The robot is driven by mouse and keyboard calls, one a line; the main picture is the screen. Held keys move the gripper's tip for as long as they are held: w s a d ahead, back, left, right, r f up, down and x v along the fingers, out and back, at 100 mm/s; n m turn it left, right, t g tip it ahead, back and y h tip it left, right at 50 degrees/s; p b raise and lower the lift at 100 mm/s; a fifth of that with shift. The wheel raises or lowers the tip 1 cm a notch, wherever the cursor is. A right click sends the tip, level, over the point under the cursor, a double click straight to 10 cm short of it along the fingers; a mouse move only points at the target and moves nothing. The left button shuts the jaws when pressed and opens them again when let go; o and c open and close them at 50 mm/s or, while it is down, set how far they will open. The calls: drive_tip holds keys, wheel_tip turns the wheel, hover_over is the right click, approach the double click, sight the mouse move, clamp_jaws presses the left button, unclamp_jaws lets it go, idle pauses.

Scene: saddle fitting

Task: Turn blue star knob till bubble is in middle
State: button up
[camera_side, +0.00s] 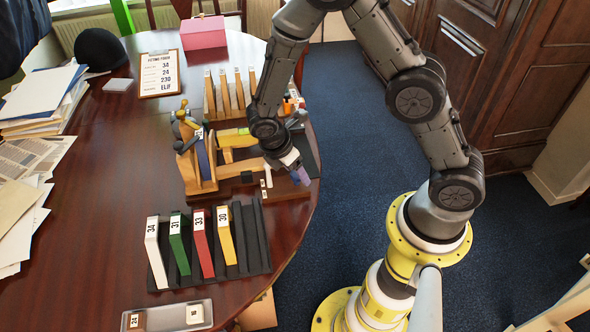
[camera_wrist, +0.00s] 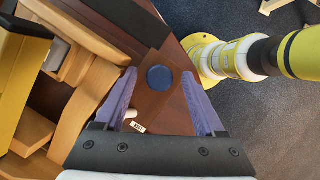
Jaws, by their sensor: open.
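My gripper (camera_side: 300,176) hangs at the right end of the wooden saddle fixture (camera_side: 203,185) in the side view. In the wrist view its two purple fingers (camera_wrist: 161,102) are apart with nothing between the tips. A round dark blue piece (camera_wrist: 160,78) shows beyond the fingertips, roughly centred between them, over the brown base. It looks like a disc; I cannot make out star lobes. A small white cylinder (camera_wrist: 123,118) and a white label (camera_wrist: 138,127) lie near the left finger. I cannot make out a bubble in either view.
Wooden and yellow fixture parts (camera_wrist: 75,118) stand close left of my gripper. A black rack (camera_side: 255,245) holds numbered coloured plates in front. A tray (camera_side: 168,316) holds small tagged blocks. A clipboard (camera_side: 160,74) and pink box (camera_side: 203,32) stand behind. The table's right edge is close.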

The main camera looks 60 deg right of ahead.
clamp_jaws()
drive_tip(key=m, duration=0.2)
drive_tip(key=m+g+y, duration=0.1)
drive_tip(key=m, duration=0.1)
drive_tip(key=shift+w+m+g, duration=0.2)
drive_tip(key=shift+m+g, duration=0.1)
drive_tip(key=shift+m, duration=0.1)
unclamp_jaws()
drive_tip(key=v, duration=1.4)
drive_tip(key=shift+f, duration=0.1)
idle(0.3)
